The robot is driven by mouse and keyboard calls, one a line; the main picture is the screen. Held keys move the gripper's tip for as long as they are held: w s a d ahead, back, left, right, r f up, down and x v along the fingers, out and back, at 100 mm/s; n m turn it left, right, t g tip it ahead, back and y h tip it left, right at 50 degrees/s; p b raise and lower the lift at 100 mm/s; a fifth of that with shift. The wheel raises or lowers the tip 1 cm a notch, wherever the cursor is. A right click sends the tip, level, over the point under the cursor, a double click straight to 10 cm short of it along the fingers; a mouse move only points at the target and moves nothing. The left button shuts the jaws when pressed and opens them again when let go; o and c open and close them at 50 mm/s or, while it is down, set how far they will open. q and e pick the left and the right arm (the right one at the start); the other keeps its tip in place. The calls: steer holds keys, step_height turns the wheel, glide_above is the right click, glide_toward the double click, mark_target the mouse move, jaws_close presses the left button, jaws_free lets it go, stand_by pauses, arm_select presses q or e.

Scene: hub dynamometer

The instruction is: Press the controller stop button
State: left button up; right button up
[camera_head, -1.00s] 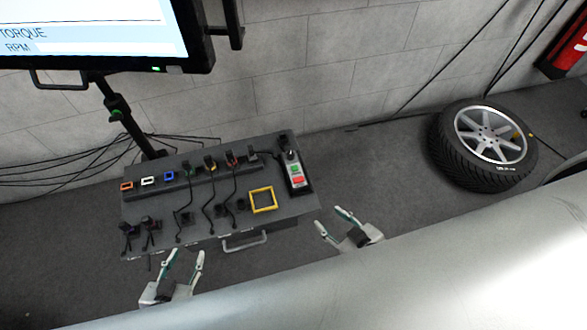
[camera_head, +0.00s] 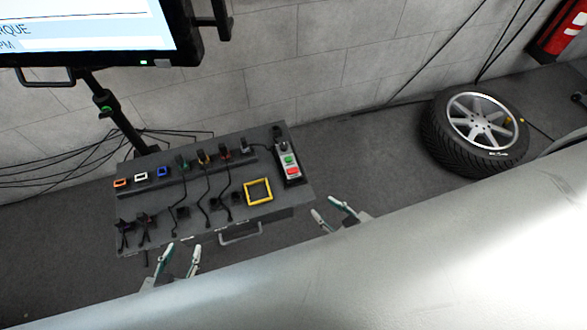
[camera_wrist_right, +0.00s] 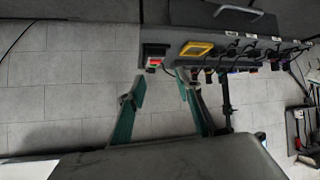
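The controller (camera_head: 288,163) is a grey pendant at the right end of the grey bench top, with a green button (camera_head: 288,159) above a red stop button (camera_head: 293,171). In the right wrist view the controller (camera_wrist_right: 154,56) shows at the bench edge, its red button facing the camera. My right gripper (camera_head: 331,211) is open and empty, in front of the bench's right end, below and right of the controller and apart from it. Its spread fingers (camera_wrist_right: 160,100) show in the right wrist view. My left gripper (camera_head: 180,258) is open and empty in front of the bench's left part.
The bench (camera_head: 215,215) holds a yellow square frame (camera_head: 258,191), several small coloured connectors and black cables. A monitor (camera_head: 90,40) stands behind it at the left. A tyred wheel (camera_head: 474,133) lies on the floor at the right. A large pale curved surface (camera_head: 380,280) fills the foreground.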

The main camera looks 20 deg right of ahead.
jaws_close()
stand_by(1.0)
